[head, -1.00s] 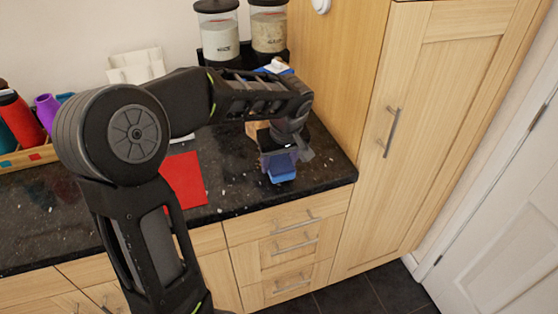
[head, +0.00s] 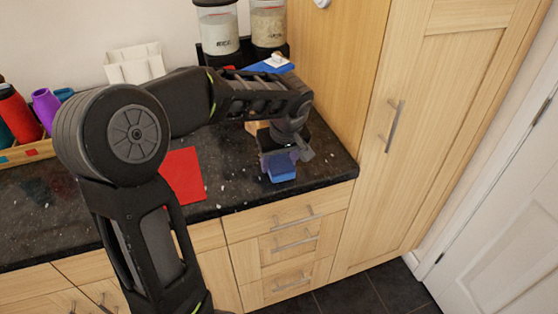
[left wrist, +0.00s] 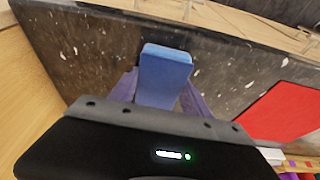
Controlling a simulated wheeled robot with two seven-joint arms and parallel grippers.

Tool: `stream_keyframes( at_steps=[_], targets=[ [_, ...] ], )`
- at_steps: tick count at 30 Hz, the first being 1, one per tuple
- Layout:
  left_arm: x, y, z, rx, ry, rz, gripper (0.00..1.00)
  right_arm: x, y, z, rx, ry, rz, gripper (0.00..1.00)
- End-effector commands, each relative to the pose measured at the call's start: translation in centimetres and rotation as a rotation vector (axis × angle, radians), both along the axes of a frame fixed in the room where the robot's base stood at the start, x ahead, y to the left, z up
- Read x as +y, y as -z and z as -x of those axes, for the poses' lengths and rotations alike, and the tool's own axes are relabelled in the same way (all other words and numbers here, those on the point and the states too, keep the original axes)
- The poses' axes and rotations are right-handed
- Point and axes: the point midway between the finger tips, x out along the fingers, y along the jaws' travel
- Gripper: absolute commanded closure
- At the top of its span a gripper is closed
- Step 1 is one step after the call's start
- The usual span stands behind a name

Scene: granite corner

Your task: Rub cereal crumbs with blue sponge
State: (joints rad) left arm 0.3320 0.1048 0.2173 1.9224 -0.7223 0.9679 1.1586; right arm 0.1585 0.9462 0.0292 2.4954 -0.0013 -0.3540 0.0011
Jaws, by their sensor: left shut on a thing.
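The blue sponge (head: 282,174) is held in my left gripper (head: 279,158) over the dark granite counter, near its front edge and right corner. In the left wrist view the sponge (left wrist: 165,75) sits between the two purple fingers of the left gripper (left wrist: 162,88), which are shut on it. I cannot tell whether the sponge touches the counter. Small pale specks that may be cereal crumbs (left wrist: 196,72) lie on the counter around the sponge, but they are hard to tell from the stone's own flecks. My right gripper is not in view.
A red sheet (head: 182,176) lies flat left of the gripper. Two jars (head: 218,28) stand at the back, with a blue item (head: 270,67) in front. A white holder (head: 134,63) and a wooden tray (head: 28,151) with colourful cups are on the left. A tall cupboard (head: 425,110) bounds the right.

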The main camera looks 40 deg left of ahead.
Motion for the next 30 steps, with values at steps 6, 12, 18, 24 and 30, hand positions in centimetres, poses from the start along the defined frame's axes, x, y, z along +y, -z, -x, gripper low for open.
stream_keyframes(
  at_steps=[6, 12, 18, 24, 30],
  targets=[
    [0.0, 0.3, 0.0, 0.000, 0.000, 0.000, 0.77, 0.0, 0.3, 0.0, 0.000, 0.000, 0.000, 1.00],
    [0.6, 0.2, -0.4, 0.000, -0.002, 0.000, 0.77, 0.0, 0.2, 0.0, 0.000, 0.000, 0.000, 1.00],
    [2.1, 0.1, -1.5, 0.000, -0.002, 0.001, 0.77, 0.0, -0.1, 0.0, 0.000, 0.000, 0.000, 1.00],
    [3.2, 0.1, -2.2, 0.000, -0.001, 0.001, 0.77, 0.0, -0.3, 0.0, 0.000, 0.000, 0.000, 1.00],
    [3.3, 0.1, -2.3, 0.000, 0.000, 0.000, 0.77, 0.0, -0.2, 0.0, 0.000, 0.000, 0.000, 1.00]
  ],
)
